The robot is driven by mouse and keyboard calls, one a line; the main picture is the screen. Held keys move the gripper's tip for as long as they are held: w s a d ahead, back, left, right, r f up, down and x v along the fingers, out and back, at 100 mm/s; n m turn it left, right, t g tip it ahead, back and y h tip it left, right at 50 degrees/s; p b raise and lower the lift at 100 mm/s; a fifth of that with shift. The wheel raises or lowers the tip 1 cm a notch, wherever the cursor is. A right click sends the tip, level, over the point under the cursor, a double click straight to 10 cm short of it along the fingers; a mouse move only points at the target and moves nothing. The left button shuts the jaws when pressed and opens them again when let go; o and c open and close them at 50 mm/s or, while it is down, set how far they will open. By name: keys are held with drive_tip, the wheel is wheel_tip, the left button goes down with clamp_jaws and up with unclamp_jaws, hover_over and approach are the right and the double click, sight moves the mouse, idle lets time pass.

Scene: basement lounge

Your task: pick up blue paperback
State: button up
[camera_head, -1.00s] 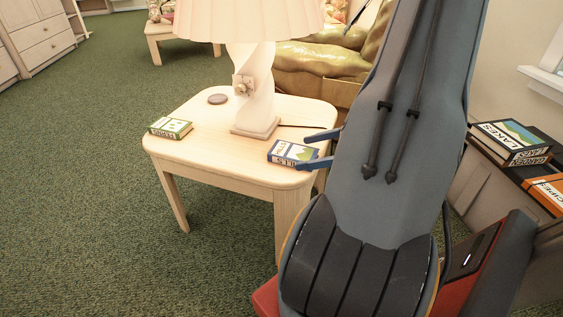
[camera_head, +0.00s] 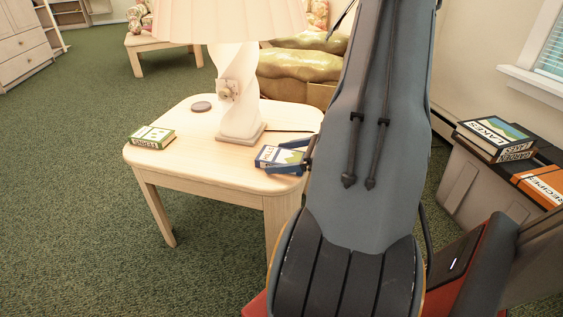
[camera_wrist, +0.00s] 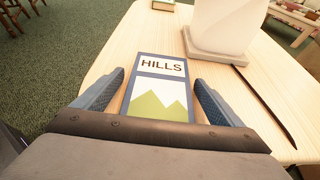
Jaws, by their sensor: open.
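The blue paperback (camera_head: 277,157) lies flat on the right part of the light wooden side table (camera_head: 205,172). In the wrist view its cover (camera_wrist: 161,88) reads "HILLS" above green peaks. My gripper (camera_head: 287,155) is open at the book, with one blue finger on each side of it. In the wrist view the open fingers (camera_wrist: 160,90) flank the book's left and right edges, with a small gap showing on each side. The near end of the book is hidden behind my gripper's body.
A white twisted lamp (camera_head: 238,95) stands behind the book, with a dark cord trailing right. A green book (camera_head: 152,137) and a dark round disc (camera_head: 201,106) lie on the table. More books, including "LAKES" (camera_head: 494,134), lie on a grey bin at right.

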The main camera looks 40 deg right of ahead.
drive_tip(key=shift+c, duration=0.5)
drive_tip(key=c, duration=1.1)
drive_tip(key=shift+r, duration=0.1)
drive_tip(key=shift+c, duration=0.2)
